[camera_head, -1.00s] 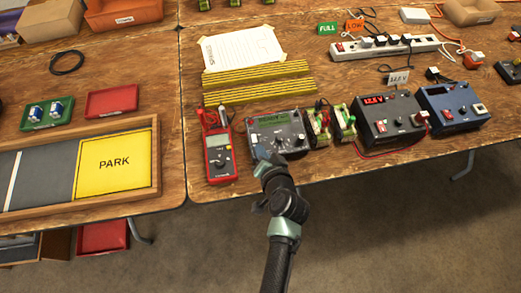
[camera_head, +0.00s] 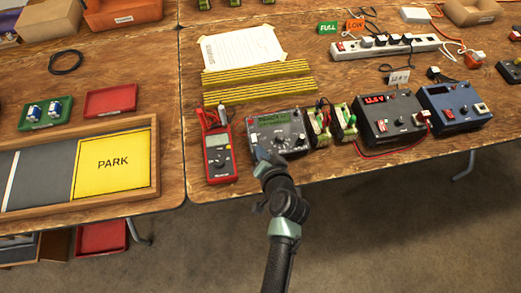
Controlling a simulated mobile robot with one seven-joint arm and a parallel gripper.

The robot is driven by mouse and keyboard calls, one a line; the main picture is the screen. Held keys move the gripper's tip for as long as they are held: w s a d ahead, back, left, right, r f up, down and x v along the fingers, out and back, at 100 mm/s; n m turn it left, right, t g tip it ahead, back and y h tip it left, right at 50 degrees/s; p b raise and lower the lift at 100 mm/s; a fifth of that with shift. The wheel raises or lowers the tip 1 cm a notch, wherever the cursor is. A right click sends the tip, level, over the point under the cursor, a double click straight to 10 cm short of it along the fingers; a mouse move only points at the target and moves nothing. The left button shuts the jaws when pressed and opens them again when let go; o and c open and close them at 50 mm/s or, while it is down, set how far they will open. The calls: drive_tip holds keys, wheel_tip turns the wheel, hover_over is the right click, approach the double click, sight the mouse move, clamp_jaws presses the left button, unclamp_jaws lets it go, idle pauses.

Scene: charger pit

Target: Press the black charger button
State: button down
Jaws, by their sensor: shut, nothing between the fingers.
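A dark grey charger (camera_head: 297,137) with a lit green display sits near the front edge of the right table. My gripper (camera_head: 262,155) is shut and empty, at the charger's front left side. Its tip overlaps the lower left of the charger's face in the picture, so I cannot tell whether it touches. Small knobs or buttons show on the face, too small to tell apart; the part behind my gripper is hidden. A black box (camera_head: 378,128) with a red display stands farther right and also has small controls.
A red multimeter (camera_head: 220,158) stands close left of the charger. Green battery packs (camera_head: 319,128) with wires stand close right. Open floor lies in front of the table.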

drive_tip(key=shift+f+b, duration=0.4)
idle(0.3)
drive_tip(key=shift+s+r+p, duration=0.1)
drive_tip(key=shift+r+p, duration=0.65)
drive_tip(key=shift+r, duration=0.05)
drive_tip(key=r+p, duration=0.3)
drive_tip(key=s+r+p, duration=0.1)
drive_tip(key=r, duration=0.1)
drive_tip(key=shift+p, duration=0.3)
drive_tip(key=shift+w, duration=0.1)
idle(0.7)
